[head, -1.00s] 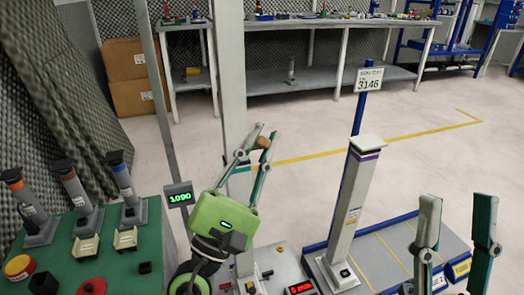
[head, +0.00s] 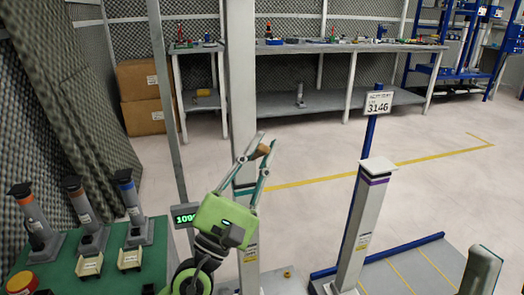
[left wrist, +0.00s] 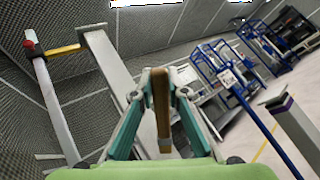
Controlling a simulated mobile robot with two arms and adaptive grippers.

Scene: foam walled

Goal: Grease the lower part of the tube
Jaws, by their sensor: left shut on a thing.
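My left gripper (head: 262,153), green with two thin fingers, is shut on a brown wooden-looking piece (head: 262,150). In the left wrist view this brown piece (left wrist: 161,100) stands upright between the fingertips. A tall pale grey post (head: 241,70) rises just behind the gripper. A shorter square grey post with a purple band (head: 364,220) stands apart to the right. I cannot tell which of these upright pieces is the tube, and no grease shows.
Three short dark-capped posts with orange, brown and blue bands (head: 127,195) stand on a green table (head: 150,262) at left. A small display (head: 184,216) is beside the left gripper. A blue-edged platform (head: 420,262) lies at right. Open floor and a workbench (head: 310,100) are behind.

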